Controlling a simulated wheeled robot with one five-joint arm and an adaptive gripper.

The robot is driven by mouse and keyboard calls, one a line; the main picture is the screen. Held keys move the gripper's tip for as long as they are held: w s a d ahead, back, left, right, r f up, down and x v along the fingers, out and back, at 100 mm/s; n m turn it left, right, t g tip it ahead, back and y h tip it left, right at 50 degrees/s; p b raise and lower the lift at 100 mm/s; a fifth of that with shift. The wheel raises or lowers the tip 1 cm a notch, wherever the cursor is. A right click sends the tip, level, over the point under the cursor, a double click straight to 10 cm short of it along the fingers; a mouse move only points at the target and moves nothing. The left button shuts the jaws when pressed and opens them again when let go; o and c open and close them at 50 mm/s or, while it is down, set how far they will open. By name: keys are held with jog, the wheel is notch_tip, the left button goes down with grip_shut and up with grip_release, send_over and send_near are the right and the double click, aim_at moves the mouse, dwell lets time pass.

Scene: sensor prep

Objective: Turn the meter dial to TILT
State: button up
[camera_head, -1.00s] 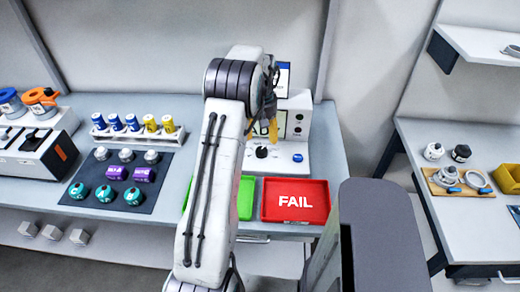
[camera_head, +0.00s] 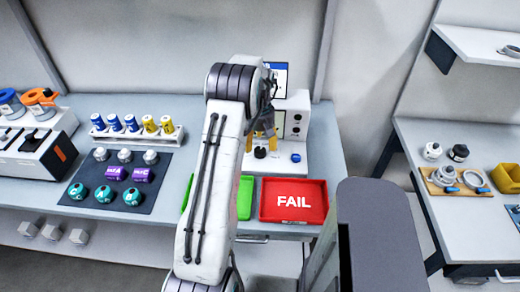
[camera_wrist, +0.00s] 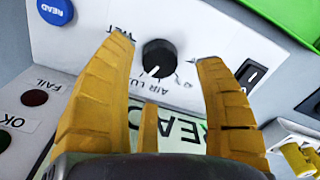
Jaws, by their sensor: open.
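The meter (camera_head: 294,118) is a white unit at the back of the bench, partly hidden by my arm. Its black dial (camera_wrist: 158,58) has a white mark facing the lower side in the wrist view, near the LUX label. The TILT label (camera_wrist: 122,38) is at the dial's upper left, partly behind a finger. The dial also shows in the head view (camera_head: 260,152). My gripper (camera_wrist: 163,56) is open, with a yellow finger on each side of the dial. I see gaps between fingers and dial; contact cannot be told.
A blue READ button (camera_wrist: 55,11) and a black switch (camera_wrist: 250,76) flank the dial. The red FAIL tray (camera_head: 293,216) and green tray (camera_head: 245,198) stand in front of the meter. A vial rack (camera_head: 137,134) is left.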

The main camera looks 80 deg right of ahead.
aim_at(260, 151)
jog(key=shift+f, duration=1.8)
jog(key=c, duration=1.2)
jog(key=m+b, duration=0.1)
jog(key=m, duration=0.2)
jog(key=shift+f+m+b, duration=0.15)
jog(key=shift+m+b, duration=0.15)
jog(key=shift+a+m+b, duration=0.1)
jog(key=shift+m+b, duration=0.6)
jog(key=shift+m, duration=1.4)
